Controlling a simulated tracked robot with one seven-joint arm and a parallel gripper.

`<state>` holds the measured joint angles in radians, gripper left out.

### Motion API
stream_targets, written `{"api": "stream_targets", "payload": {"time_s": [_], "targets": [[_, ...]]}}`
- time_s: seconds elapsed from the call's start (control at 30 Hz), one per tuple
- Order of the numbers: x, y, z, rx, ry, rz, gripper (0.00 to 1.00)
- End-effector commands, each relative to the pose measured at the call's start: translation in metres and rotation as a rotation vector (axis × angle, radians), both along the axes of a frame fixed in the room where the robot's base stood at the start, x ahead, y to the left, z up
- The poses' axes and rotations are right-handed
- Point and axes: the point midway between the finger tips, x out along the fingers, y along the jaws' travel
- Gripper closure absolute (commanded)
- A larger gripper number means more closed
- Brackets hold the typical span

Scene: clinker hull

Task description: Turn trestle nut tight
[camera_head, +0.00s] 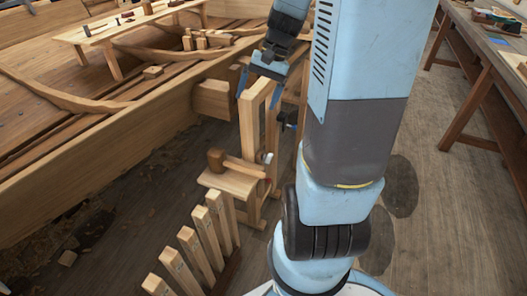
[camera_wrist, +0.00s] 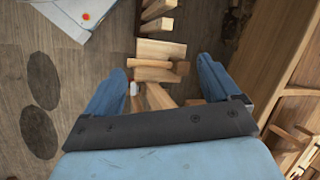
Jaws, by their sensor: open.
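The wooden trestle (camera_head: 246,125) stands upright beside the hull, left of my arm. A small pale grey round piece (camera_head: 265,158), perhaps the nut, shows low on its post by the mallet; I cannot make out its shape. A small white piece with a red end (camera_wrist: 134,88) shows near the left finger in the wrist view; I cannot tell whether it is the same part. My gripper (camera_head: 261,87) is open at the trestle's top, pointing down. In the wrist view my gripper (camera_wrist: 162,68) has its fingers wide apart, with trestle timber (camera_wrist: 158,95) visible beyond and nothing held.
A mallet (camera_head: 238,166) lies on a wooden ledge (camera_head: 228,181). A dark clamp-like piece (camera_head: 286,121) sits right of the trestle. A slatted rack (camera_head: 200,250) stands in front. The hull (camera_head: 110,150) fills the left; a workbench (camera_head: 490,60) stands right.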

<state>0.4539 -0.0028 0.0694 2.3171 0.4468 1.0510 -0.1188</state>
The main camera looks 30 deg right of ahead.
Motion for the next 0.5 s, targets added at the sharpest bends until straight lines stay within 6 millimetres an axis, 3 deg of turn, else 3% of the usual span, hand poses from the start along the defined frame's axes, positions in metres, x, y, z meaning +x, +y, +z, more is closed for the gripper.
{"api": "stream_targets", "payload": {"time_s": [0.5], "targets": [[0.042, -0.069, -0.107, 0.381, 0.19, -0.319, 0.11]]}}
